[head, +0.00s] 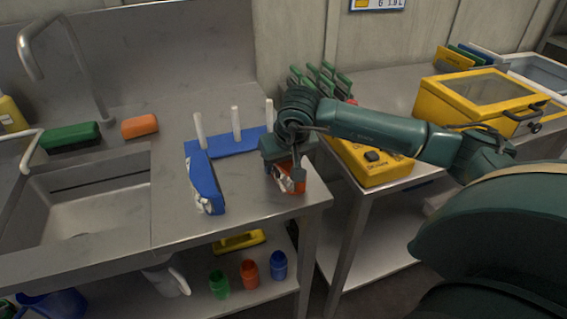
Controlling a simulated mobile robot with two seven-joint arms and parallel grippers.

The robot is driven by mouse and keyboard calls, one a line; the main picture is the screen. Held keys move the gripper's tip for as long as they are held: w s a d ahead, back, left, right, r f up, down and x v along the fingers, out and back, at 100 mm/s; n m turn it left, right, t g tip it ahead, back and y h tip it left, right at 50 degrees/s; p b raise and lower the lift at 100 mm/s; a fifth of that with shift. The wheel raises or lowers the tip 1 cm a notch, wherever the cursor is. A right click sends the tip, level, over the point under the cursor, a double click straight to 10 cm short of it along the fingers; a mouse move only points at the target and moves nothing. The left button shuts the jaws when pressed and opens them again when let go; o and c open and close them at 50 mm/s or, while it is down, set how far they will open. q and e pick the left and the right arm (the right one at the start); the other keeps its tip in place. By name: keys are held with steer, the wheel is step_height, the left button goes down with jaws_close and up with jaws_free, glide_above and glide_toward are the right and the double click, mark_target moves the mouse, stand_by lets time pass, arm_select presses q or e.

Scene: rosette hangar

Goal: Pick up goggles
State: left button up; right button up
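Orange goggles (291,184) with a pale, shiny lens part are at the front right corner of the steel sink counter. My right gripper (286,174) points down over the goggles, and its fingers overlap them in the head view. The gripper hides part of the goggles. I cannot tell whether the fingers are closed on them or whether the goggles touch the counter. My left gripper is not in view.
A blue rack (206,180) with white pegs stands left of the goggles. A yellow device (377,165) and a yellow case (478,103) are on the right table, across a gap. The sink (95,205) is at left. Clear counter lies between sink and rack.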

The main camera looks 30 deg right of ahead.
steer(key=c, duration=0.4)
